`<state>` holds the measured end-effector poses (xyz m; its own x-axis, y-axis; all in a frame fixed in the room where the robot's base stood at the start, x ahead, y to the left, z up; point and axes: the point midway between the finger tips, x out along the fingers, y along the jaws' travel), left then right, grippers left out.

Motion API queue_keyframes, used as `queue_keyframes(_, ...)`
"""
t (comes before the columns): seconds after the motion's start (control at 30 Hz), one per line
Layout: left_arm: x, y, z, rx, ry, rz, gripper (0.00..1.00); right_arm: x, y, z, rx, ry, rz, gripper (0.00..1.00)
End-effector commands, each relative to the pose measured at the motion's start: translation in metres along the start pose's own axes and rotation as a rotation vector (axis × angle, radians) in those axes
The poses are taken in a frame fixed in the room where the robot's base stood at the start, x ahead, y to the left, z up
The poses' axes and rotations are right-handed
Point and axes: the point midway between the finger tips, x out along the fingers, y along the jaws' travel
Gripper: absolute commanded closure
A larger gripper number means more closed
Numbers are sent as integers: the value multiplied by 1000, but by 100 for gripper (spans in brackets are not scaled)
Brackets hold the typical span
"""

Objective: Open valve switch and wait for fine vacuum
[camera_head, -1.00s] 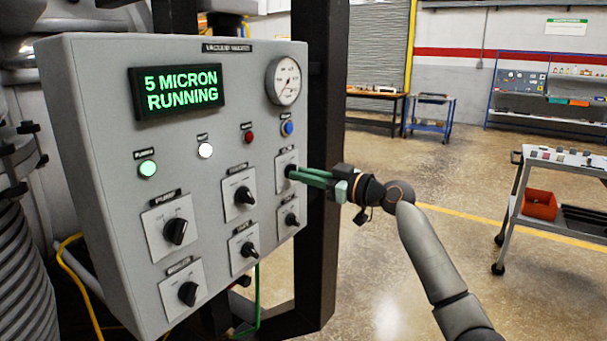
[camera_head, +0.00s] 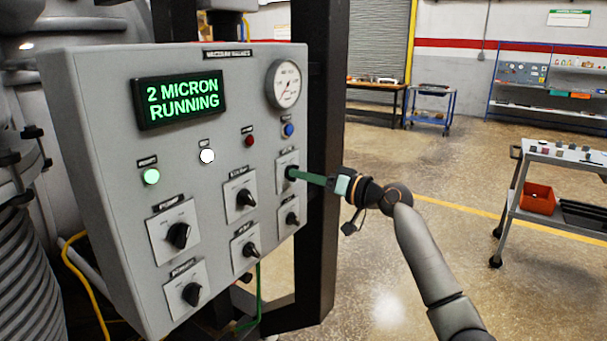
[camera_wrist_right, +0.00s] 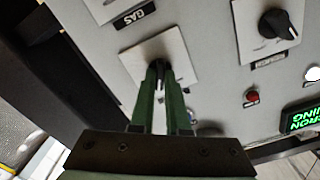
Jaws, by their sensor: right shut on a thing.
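The grey control panel (camera_head: 105,210) fills the left half of the head view. Its display (camera_head: 180,98) reads "2 MICRON RUNNING" in green. My right gripper (camera_head: 294,174) is at the upper right switch of the panel. In the right wrist view its green fingers (camera_wrist_right: 160,95) are shut on this black valve switch (camera_wrist_right: 158,70), in front of its white plate. The switch's label is too small to read in the head view. Other black switches (camera_head: 179,235) sit on plates beside and below. My left gripper is not in view.
A round gauge (camera_head: 284,83) is at the panel's top right. The green lamp (camera_head: 151,176) and white lamp (camera_head: 207,156) are lit. A black post (camera_head: 322,120) stands behind the panel. A cart (camera_head: 560,153) with a red bin stands at the right; the floor between is clear.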

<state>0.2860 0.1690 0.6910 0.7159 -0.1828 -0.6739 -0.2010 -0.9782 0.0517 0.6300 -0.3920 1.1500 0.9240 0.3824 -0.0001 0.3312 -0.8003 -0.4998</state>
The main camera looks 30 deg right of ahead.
Motion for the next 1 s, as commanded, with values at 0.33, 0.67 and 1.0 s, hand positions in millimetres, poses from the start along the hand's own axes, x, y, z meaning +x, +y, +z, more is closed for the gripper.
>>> queue_keyframes(0.33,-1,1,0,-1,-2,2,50,0,0,1,19,-2,0,100)
queue_keyframes(0.67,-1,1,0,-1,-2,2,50,0,0,1,18,-1,0,67)
queue_keyframes(1.0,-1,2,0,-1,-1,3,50,0,0,0,16,0,0,56)
